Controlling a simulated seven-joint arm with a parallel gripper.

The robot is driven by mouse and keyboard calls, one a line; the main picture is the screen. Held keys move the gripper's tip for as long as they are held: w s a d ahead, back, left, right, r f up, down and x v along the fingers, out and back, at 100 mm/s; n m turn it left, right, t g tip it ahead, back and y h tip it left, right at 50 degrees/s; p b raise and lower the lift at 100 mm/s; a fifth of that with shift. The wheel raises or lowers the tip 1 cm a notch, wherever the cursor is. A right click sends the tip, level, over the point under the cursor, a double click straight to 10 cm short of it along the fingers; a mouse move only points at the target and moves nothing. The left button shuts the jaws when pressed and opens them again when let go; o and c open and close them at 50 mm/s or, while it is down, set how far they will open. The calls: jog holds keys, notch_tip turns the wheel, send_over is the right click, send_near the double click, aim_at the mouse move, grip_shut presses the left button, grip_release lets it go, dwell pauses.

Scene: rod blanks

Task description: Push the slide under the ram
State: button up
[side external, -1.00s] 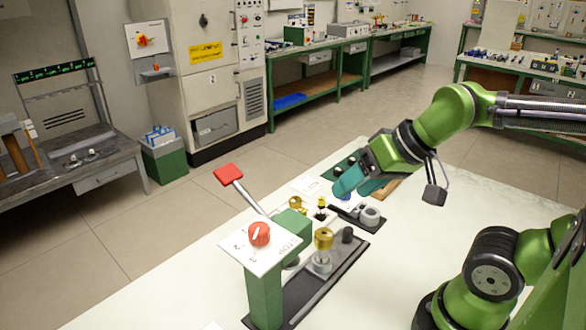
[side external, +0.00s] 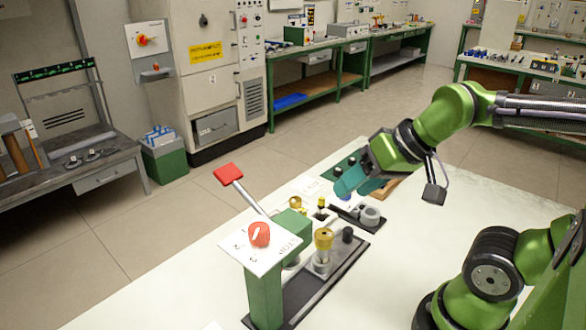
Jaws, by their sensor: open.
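The press stands on the white table, with a green body (side external: 292,224) and a lever with a red handle (side external: 229,173) rising to the left. The ram's working end is hidden behind the red knob's plate and post. A dark base rail (side external: 346,263) runs along the press. On it, right of the green body, stands what looks like the slide, a grey holder (side external: 321,264) with a brass piece (side external: 323,238) upright on top. A dark knob (side external: 347,235) is at the rail's far end. My gripper (side external: 350,184), with teal fingers, is open above the table behind the rail, apart from the slide.
A red knob (side external: 260,234) on a white plate tops a green post in front of the press. The table's front is mostly clear.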

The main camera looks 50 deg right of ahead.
jog(key=w+d+f+g, duration=0.1)
jog(key=d+f, duration=0.1)
jog(key=n+g+h, duration=0.2)
jog(key=n+g, duration=0.4)
jog(key=n, duration=2.3)
send_over(348, 229)
notch_tip(348, 229, down, 3)
notch_tip(348, 229, down, 17)
jog(key=shift+d+r, duration=0.1)
jog(key=shift+r, duration=0.05)
grip_shut()
